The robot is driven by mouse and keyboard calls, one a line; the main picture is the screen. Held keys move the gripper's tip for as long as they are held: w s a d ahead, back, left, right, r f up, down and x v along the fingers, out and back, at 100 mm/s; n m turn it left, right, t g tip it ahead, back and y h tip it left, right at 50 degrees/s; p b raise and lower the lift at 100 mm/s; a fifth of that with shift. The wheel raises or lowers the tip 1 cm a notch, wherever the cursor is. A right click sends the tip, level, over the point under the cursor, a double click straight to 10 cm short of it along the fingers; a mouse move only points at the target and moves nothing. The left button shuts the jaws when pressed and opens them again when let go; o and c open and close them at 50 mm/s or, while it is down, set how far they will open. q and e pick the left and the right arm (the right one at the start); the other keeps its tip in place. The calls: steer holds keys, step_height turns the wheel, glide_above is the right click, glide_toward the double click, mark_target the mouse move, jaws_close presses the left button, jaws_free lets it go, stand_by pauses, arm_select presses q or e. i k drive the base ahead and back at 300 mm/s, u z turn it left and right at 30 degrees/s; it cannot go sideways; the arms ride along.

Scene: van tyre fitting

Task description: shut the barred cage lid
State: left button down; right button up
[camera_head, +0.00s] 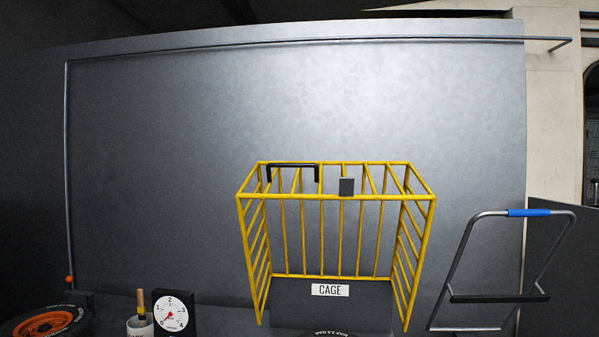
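The yellow barred cage (427,245) stands right of the middle, in front of a grey panel. Bars run across its top face (388,180), which looks flat and level with the frame. A black handle (293,165) stands up at the left of the top. A small dark grey block (346,187) sits at the top's front edge. Bars show at the sides and back; the front looks free of bars. A white sign (330,290) reads CAGE. I cannot tell whether the barred top is fully seated. Neither gripper is in view.
An orange-hubbed wheel (48,325), a cup with a wooden-handled tool (140,325) and a dial gauge (172,314) stand at the lower left. A metal frame with a blue grip (529,212) stands right of the cage. The space above the cage looks clear.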

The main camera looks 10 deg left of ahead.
mark_target(346, 183)
steer(key=z, duration=0.05)
steer(key=k, duration=0.4)
steer(key=u, duration=0.6)
steer(key=i, duration=0.85)
steer(key=z, duration=0.55)
steer(key=i, duration=0.8)
steer(key=z, duration=0.75)
